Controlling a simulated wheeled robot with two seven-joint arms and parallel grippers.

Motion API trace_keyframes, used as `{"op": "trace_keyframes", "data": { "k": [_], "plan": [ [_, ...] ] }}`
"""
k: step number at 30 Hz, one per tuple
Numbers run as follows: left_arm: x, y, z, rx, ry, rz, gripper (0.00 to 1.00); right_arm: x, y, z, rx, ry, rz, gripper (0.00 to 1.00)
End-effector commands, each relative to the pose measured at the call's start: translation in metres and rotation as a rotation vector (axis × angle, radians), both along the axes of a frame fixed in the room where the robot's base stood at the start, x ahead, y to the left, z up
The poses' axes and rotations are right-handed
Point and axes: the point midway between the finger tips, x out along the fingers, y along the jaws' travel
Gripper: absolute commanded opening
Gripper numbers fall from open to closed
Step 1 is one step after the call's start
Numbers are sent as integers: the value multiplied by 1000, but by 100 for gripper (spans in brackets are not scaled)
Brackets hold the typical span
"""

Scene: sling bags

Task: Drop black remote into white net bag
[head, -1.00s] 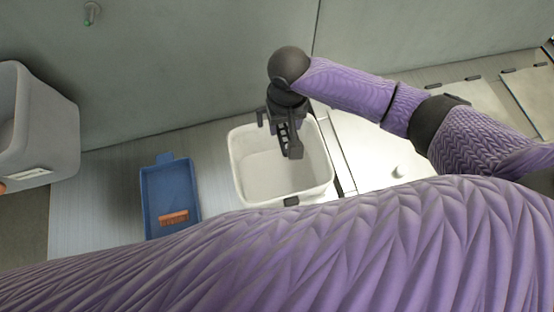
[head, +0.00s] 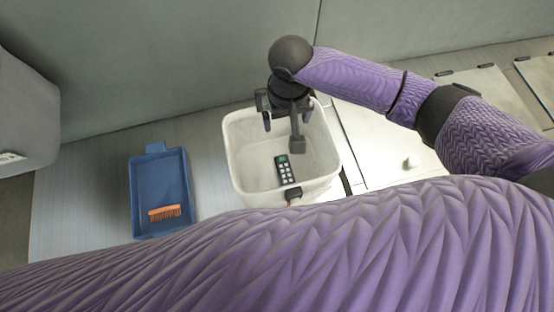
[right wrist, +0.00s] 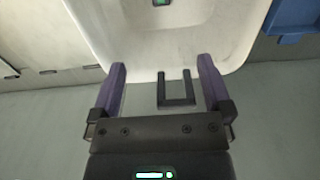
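The black remote (head: 285,169), with pale buttons and a green top end, lies inside the white net bag (head: 241,165), towards its front right. Its green end also shows at the top edge of the right wrist view (right wrist: 161,2), inside the white bag (right wrist: 150,45). My right gripper (head: 282,133) is above the back part of the bag, with its fingers spread apart and nothing between them. The open fingers also show in the right wrist view (right wrist: 162,88). My left gripper is not in the head view.
A blue tray (head: 144,200) with an orange brush (head: 165,212) lies left of the bag. A grey container (head: 28,125) stands at the far left. White panels (head: 375,150) lie right of the bag, and a grey wall (head: 170,60) rises behind.

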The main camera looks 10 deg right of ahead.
Motion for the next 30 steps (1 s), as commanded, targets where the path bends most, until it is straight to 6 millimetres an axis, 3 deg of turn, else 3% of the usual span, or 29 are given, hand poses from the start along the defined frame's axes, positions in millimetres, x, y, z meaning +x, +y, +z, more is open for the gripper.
{"op": "trace_keyframes", "data": {
  "k": [5, 12, 17, 30],
  "plan": [
    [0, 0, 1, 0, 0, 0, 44, 0, 0, 7, 2, -1, 1, 100],
    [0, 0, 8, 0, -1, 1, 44, 1, 0, 66, 2, -4, 1, 100],
    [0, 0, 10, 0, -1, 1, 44, 1, 0, 93, 1, -2, 1, 100],
    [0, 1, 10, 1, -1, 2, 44, 0, 0, 99, 0, 0, 0, 100]
  ]
}}
